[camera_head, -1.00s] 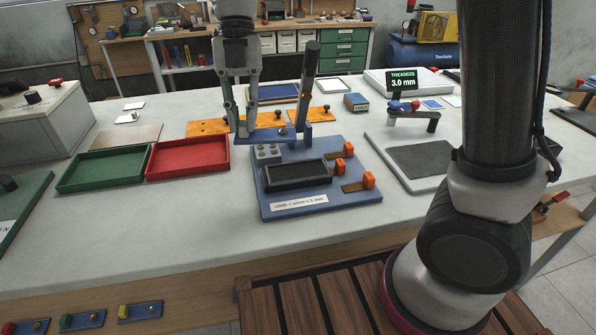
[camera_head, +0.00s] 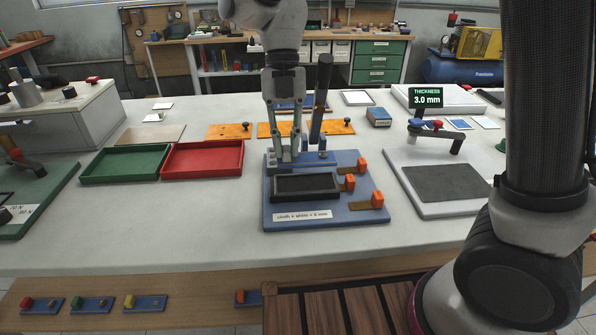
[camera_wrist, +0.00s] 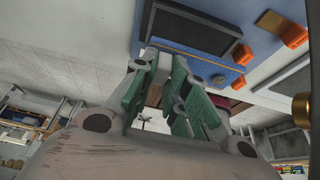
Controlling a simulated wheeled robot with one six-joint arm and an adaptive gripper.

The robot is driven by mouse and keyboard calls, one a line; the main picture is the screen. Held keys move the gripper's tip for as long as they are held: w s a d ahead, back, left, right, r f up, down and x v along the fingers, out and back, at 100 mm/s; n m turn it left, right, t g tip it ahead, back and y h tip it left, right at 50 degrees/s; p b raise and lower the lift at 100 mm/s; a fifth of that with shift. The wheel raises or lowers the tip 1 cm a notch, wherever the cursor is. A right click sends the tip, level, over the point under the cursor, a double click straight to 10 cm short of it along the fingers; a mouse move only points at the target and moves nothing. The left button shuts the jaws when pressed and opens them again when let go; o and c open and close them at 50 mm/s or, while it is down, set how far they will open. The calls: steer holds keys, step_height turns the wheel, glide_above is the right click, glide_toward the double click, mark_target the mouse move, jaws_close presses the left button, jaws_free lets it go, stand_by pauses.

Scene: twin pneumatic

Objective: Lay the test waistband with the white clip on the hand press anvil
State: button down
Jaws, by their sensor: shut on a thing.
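My gripper (camera_head: 287,154) points down over the back left of a blue board (camera_head: 335,211), beside an upright dark lever (camera_head: 322,95). In the wrist view, the green-padded fingers (camera_wrist: 164,75) are shut on a small pale piece (camera_wrist: 152,60) between their tips. I cannot tell if it is the white clip. No waistband can be made out. The board bears a dark rectangular tray (camera_head: 306,186) and orange-ended tabs (camera_head: 377,200). The fingers hide part of the board's back. I cannot tell which part is the anvil.
A green tray (camera_head: 126,179) and a red tray (camera_head: 203,174) lie left of the board. Orange plates (camera_head: 228,131) lie behind. A thickness gauge (camera_head: 437,207) reading 3.0 mm stands right. The white table (camera_head: 150,225) is clear in front of the trays.

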steer(key=shift+f, duration=3)
steer(key=c, duration=1.4)
jaws_free()
steer(key=shift+f, duration=0.1)
steer(key=v, duration=1.2)
steer(key=shift+s, duration=0.2)
